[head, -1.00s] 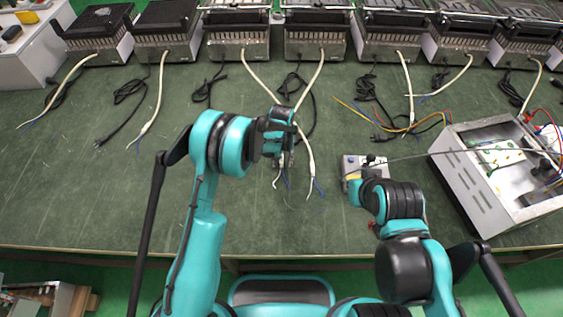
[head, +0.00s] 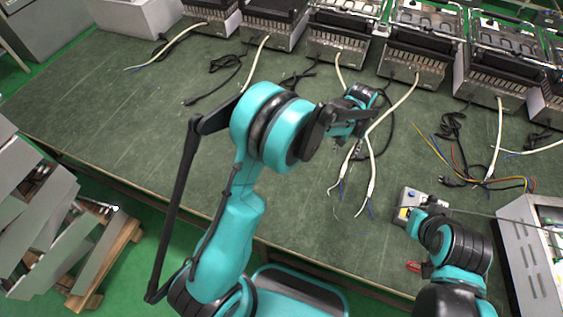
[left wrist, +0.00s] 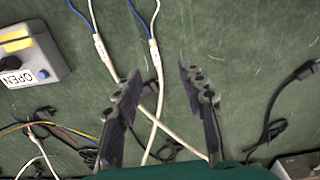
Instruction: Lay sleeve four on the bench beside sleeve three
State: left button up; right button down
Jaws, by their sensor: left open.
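Two white sleeves with bare blue and white wire ends lie on the green bench (head: 130,110), crossing each other. One sleeve end (head: 346,172) is on the left and the other (head: 371,172) on the right. Both show in the left wrist view, as one sleeve (left wrist: 100,48) and the other (left wrist: 153,52). I cannot tell for certain which is three or four. My left gripper (left wrist: 162,75) is open above the sleeves, with the crossing seen between its fingers. In the head view the left gripper (head: 362,100) partly hides them. My right gripper (head: 428,207) is by the grey switch box; its fingers are unclear.
Several heaters (head: 340,35) line the bench's back. The grey switch box (head: 408,200) and an open metal case (head: 530,250) stand to the right. Black cords (head: 215,72) and coloured wires (head: 435,150) lie about. The bench's left front is clear.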

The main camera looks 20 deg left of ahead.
pick_arm(q)
jog(key=s+a+r+t, duration=0.1)
jog(key=s+a+r, duration=0.35)
jog(key=r, duration=0.25)
jog(key=s+a+r+t, duration=0.2)
jog(key=s+a+r, duration=0.25)
jog(key=r, duration=0.25)
jog(key=s+a+r+t, duration=0.1)
jog(key=s+a, duration=0.2)
jog(key=s, duration=0.4)
jog(key=s+a+t, duration=0.2)
jog(key=s+a, duration=0.2)
jog(key=s, duration=0.4)
jog(key=shift+s+r+t, duration=0.2)
jog(key=shift+r+t, duration=0.1)
jog(key=shift+r, duration=0.1)
